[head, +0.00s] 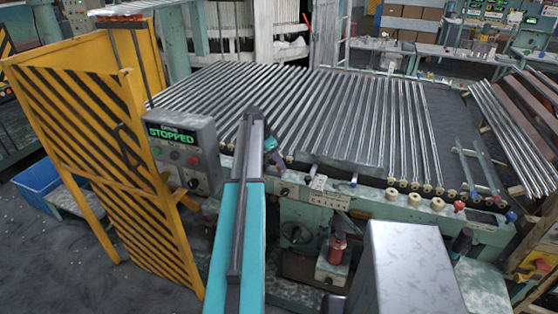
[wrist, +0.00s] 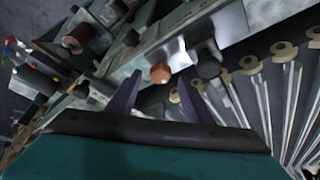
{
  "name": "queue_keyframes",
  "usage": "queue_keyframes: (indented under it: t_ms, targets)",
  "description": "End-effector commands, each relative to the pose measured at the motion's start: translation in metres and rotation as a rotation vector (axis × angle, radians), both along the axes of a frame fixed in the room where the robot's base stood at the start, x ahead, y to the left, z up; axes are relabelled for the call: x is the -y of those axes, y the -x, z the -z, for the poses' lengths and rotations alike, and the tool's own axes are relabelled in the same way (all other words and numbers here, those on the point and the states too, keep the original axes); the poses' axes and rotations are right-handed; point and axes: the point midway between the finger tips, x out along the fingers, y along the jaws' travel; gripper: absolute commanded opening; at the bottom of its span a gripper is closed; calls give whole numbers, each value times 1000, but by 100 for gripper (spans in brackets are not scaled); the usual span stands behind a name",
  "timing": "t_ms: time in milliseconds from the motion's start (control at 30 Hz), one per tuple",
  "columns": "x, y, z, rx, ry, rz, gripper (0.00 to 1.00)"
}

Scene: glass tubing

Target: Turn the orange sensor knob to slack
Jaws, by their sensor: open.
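The orange knob (wrist: 160,74) shows in the wrist view as a small round orange-brown cap near a pale metal bracket. My gripper (wrist: 161,80) is open, with one dark purple finger to the left of the knob and one to the right. Gaps show between the knob and both fingers, and I cannot tell how far the tips are from it in depth. In the head view my gripper (head: 272,152) is at the front edge of the tube bed, left of centre. I cannot make out the knob there. No slack marking is readable.
A bed of parallel glass tubes (head: 300,105) lies behind the machine's front rail. A control box (head: 180,150) reading STOPPED stands left of my arm, beside a yellow striped guard (head: 85,120). In the wrist view, tube ends with tan collars (wrist: 250,66) are close on the right.

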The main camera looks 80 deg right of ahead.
Motion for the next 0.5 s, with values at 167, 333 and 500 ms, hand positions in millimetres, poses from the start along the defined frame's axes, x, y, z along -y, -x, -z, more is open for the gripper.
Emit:
queue_keyframes:
  t_ms: [167, 333, 500]
  targets:
    - [3, 4, 11, 0, 0, 0, 47]
    - [4, 6, 16, 0, 0, 1, 47]
    - [4, 6, 16, 0, 0, 1, 47]
